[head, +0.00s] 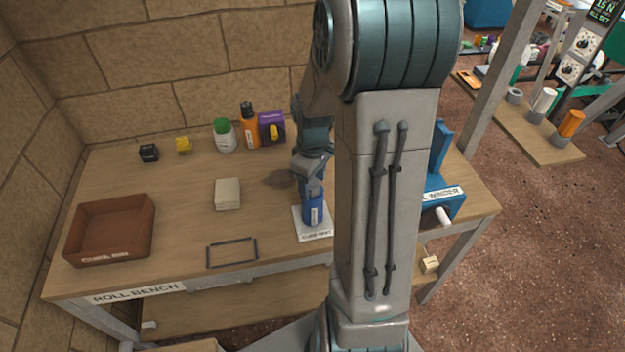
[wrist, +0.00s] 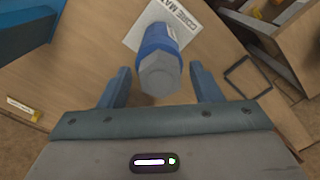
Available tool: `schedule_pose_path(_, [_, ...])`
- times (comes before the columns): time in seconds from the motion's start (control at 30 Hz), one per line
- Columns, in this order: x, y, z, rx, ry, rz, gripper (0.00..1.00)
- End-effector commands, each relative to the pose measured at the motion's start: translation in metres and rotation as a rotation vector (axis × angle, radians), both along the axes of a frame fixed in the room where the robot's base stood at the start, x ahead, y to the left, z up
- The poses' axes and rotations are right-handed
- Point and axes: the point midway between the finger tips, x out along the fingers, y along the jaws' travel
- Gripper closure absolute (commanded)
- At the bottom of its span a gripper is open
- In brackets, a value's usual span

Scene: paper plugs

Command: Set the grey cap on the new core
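A blue upright roll (head: 315,211), which looks like the new core, stands on the white core mat (head: 325,235). In the wrist view the blue roll (wrist: 156,40) has a grey faceted cap (wrist: 158,77) at its upper end, facing the camera. The cap appears seated on the roll; the joint is not fully clear. My gripper (head: 312,175) is just above the roll. In the wrist view my gripper (wrist: 160,70) is open, with a finger on either side of the cap and visible gaps between.
A brown cure bin (head: 112,230), a beige block (head: 227,194) and a thin dark frame (head: 232,252) lie left of the mat. A green-lidded jar (head: 224,136), orange bottle (head: 249,127) and purple box (head: 271,127) stand behind. A blue winder (head: 442,190) is right.

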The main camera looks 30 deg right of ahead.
Motion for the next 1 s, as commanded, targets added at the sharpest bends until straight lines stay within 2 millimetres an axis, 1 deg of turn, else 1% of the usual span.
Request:
schedule_pose_path(0.13, [0.0, 0.0, 0.002, 0.0, 0.0, 0.0, 0.42])
schedule_pose_path(0.27, [0.0, 0.0, 0.013, 0.0, -0.001, 0.0, 0.42])
schedule_pose_path(0.37, [0.001, -0.001, 0.029, -0.002, -0.006, -0.001, 0.42])
schedule_pose_path(0.6, [0.001, -0.001, 0.084, -0.003, -0.007, -0.001, 0.42])
schedule_pose_path(0.7, [0.001, 0.0, 0.102, -0.002, -0.005, 0.0, 0.42])
schedule_pose_path(0.8, [0.001, -0.001, 0.116, -0.002, -0.003, 0.0, 0.42])
schedule_pose_path(0.93, [0.0, 0.001, 0.126, -0.001, -0.002, -0.001, 0.42])
schedule_pose_path(1.0, [-0.003, 0.005, 0.13, -0.005, -0.007, -0.011, 0.42])
